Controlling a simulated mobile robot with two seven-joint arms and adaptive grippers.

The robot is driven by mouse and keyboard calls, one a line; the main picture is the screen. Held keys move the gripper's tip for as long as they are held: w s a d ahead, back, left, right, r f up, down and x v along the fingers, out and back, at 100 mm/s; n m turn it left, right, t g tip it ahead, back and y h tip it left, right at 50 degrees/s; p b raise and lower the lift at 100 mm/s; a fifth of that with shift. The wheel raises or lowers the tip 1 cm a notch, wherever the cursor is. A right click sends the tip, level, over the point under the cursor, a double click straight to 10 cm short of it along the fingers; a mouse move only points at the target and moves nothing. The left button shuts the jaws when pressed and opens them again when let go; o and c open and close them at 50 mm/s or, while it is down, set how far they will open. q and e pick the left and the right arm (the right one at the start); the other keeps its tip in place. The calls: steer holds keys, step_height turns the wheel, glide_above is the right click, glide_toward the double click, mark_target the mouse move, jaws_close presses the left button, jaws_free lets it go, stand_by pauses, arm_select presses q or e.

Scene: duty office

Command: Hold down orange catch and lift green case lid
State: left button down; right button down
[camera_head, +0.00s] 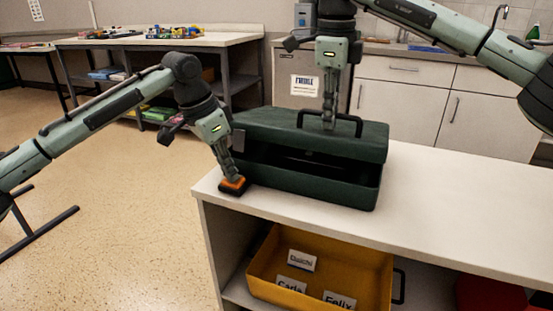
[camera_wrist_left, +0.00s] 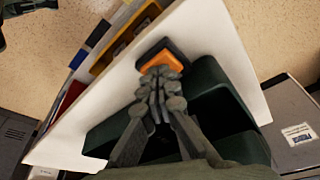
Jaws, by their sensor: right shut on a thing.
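The dark green case (camera_head: 310,186) stands on the white counter, with its lid (camera_head: 300,139) raised a little and a dark gap showing at the front and left. My right gripper (camera_head: 328,120) is shut on the lid's black handle (camera_head: 352,119). The orange catch (camera_head: 236,183), on a dark base, is at the case's front left corner; it also shows in the left wrist view (camera_wrist_left: 157,58). My left gripper (camera_head: 232,176) points down with its fingers together, its tips on top of the catch and hiding part of it. The inside of the case is mostly dark.
The white counter (camera_head: 450,200) is clear to the right of the case. A yellow bin (camera_head: 330,270) with name cards sits on the shelf below. A table (camera_head: 150,40) with colourful items stands behind on the left, cabinets (camera_head: 400,95) behind.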

stand_by(0.3)
arm_select(q)
steer(key=shift+r, duration=3.55)
steer(key=shift+s, duration=0.1)
steer(key=s+a, duration=0.3)
steer(key=s, duration=0.4)
steer(key=shift+s, duration=0.15)
steer(key=shift+r, duration=0.15)
arm_select(e)
steer(key=shift+r, duration=0.1)
